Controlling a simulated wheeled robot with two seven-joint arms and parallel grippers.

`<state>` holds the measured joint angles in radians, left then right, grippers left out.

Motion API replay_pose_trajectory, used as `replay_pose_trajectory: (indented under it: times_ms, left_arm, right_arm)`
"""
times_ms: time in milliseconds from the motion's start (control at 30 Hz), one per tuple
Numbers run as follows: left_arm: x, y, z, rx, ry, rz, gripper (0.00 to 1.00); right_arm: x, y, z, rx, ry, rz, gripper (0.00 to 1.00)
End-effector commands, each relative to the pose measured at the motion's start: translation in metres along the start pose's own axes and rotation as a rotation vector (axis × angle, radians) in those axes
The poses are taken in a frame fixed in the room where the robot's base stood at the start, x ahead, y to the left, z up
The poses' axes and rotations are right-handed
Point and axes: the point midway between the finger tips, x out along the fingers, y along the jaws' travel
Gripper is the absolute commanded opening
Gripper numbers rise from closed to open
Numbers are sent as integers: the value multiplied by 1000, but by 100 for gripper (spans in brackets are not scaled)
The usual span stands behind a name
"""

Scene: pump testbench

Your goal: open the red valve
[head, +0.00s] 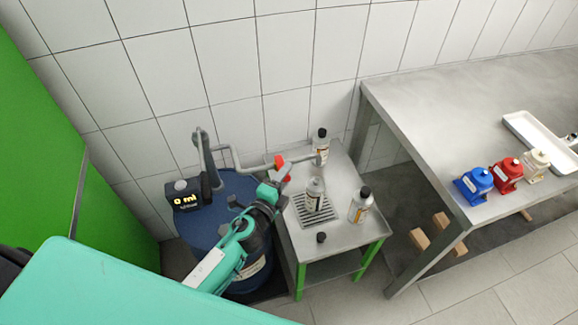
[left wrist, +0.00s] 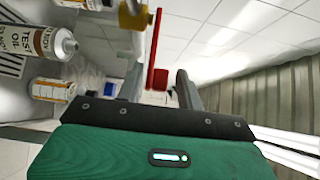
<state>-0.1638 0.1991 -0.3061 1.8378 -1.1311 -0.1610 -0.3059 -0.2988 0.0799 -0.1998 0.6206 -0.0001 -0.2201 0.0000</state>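The red valve (head: 279,161) sits on the pipe above the small metal table, at the end of my left arm in the head view. In the left wrist view its red lever (left wrist: 152,50) shows as a long thin bar beside a brass-coloured body (left wrist: 133,16). My left gripper (head: 279,181) is close to the valve. In the left wrist view the fingers of this gripper (left wrist: 159,92) stand apart, with the lever in line with the gap between them. I cannot tell whether they touch it. My right gripper is not in view.
A blue drum (head: 200,230) with a pump display (head: 187,199) stands left of the small table (head: 347,245). An open bottle (head: 315,195) stands on the grate, with two capped bottles (head: 360,205) and a loose black cap (head: 321,237) nearby. A workbench (head: 420,100) is at right.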

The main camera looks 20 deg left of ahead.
Motion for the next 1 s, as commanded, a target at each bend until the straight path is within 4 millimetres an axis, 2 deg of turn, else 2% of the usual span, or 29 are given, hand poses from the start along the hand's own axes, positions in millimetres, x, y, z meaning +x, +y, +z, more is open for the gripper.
replay_pose_trajectory:
  times_ms: [200, 567, 767, 1000]
  left_arm:
    - [22, -1, 0, 0, 0, -1, 37]
    - [26, 1, 0, 0, 1, 0, 37]
    - [26, 0, 0, 0, 1, -1, 2]
    - [27, -2, 0, 0, -2, -4, 0]
  right_arm:
    - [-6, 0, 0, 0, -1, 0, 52]
    - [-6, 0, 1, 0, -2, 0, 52]
    - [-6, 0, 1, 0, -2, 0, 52]
    - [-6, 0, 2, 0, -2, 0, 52]
